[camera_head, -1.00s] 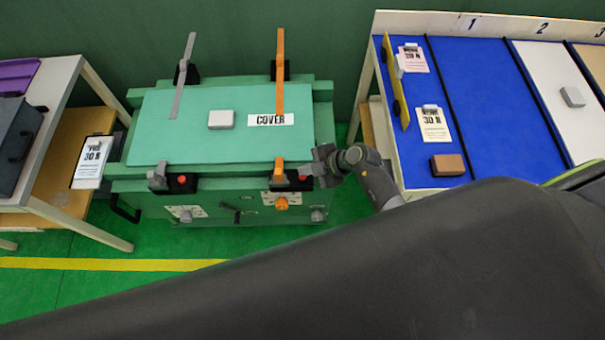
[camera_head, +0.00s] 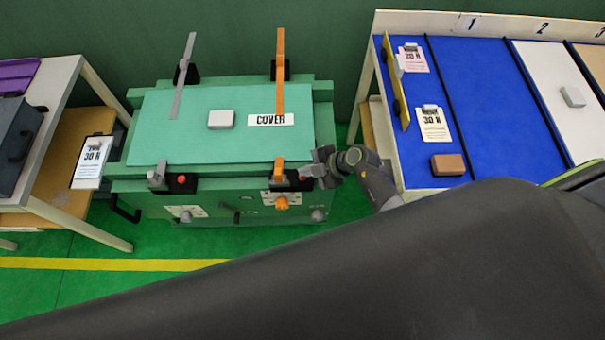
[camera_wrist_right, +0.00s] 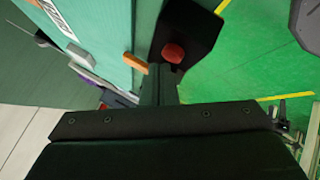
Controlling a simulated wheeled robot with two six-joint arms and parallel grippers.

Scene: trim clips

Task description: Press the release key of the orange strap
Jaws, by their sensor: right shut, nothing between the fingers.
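The orange strap (camera_head: 280,95) is a long bar at the back right of the green case, reaching over the cover (camera_head: 170,140). An orange catch (camera_head: 279,166) sits on a dark block at the case's front edge. The red release key (camera_wrist_right: 173,53) shows on a black mount in the right wrist view, close to the orange piece (camera_wrist_right: 135,63). My right gripper (camera_head: 316,170) is shut and empty at that front block. My left gripper is not in view.
A grey strap (camera_head: 182,80) and a second red key (camera_head: 182,178) are on the case's left side. A white block (camera_head: 221,119) lies on the cover. A blue-topped table (camera_head: 470,110) stands right, another table (camera_head: 50,110) left. My arm covers the lower part of the head view.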

